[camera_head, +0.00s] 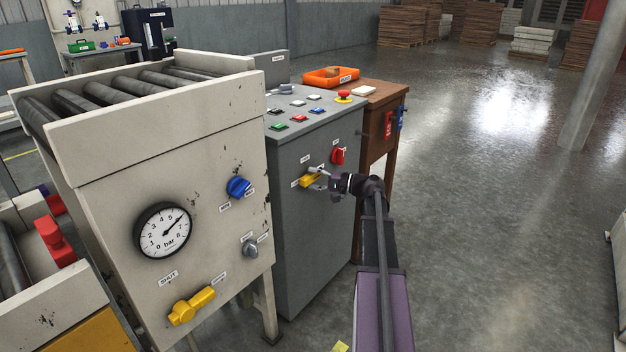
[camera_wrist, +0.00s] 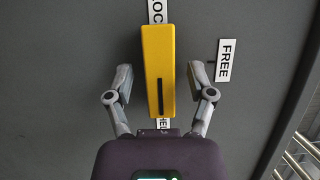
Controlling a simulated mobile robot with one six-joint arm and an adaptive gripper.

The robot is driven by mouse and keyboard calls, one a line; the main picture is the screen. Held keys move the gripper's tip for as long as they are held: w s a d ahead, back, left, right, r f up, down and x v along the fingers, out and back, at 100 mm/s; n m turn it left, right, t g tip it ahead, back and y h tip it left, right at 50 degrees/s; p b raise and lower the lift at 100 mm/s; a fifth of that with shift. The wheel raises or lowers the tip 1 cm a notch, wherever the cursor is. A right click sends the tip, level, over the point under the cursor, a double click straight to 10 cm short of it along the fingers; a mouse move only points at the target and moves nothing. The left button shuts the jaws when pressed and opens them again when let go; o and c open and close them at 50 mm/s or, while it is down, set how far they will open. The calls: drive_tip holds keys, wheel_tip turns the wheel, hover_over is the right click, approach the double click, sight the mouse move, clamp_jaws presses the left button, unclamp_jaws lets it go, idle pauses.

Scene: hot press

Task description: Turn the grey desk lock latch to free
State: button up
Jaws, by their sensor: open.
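The lock latch is a yellow bar handle (camera_wrist: 152,50) on the front of the grey desk (camera_head: 312,235). In the wrist view it lies along the picture's vertical, its far end at a partly covered label reading "LOC" (camera_wrist: 157,10). A "FREE" label (camera_wrist: 226,61) sits to its right. My gripper (camera_wrist: 159,75) is open, with one finger on each side of the handle and a visible gap on both sides. In the head view the yellow latch (camera_head: 307,182) is partly hidden by my gripper (camera_head: 321,179).
A red knob (camera_head: 338,156) sits just above right of the latch on the desk front. A pale press panel with a gauge (camera_head: 163,230), blue knob (camera_head: 239,187) and another yellow handle (camera_head: 191,306) stands left. A brown cabinet (camera_head: 378,122) stands behind right.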

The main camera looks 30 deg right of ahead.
drive_tip(key=shift+w, duration=0.1)
drive_tip(key=shift+c, duration=0.2)
clamp_jaws()
drive_tip(key=shift+r+n+p, duration=0.1)
drive_tip(key=shift+n+p, duration=0.2)
drive_tip(key=n+g+h+p, duration=0.1)
drive_tip(key=n+p, duration=0.1)
drive_tip(key=shift+r+n, duration=0.2)
drive_tip(key=shift+n, duration=0.2)
drive_tip(key=n+h+p, duration=0.2)
drive_tip(key=n+p, duration=0.1)
drive_tip(key=shift+a+r, duration=0.1)
drive_tip(key=shift+a, duration=0.05)
drive_tip(key=n+h+p, duration=0.1)
drive_tip(key=n, duration=0.1)
drive_tip(key=n+h, duration=0.1)
drive_tip(key=n, duration=0.1)
drive_tip(key=shift+s+a+h+p, duration=0.2)
drive_tip(key=shift+h+p, duration=0.1)
drive_tip(key=shift+p, duration=0.1)
drive_tip(key=n+h, duration=0.2)
drive_tip(key=n, duration=0.1)
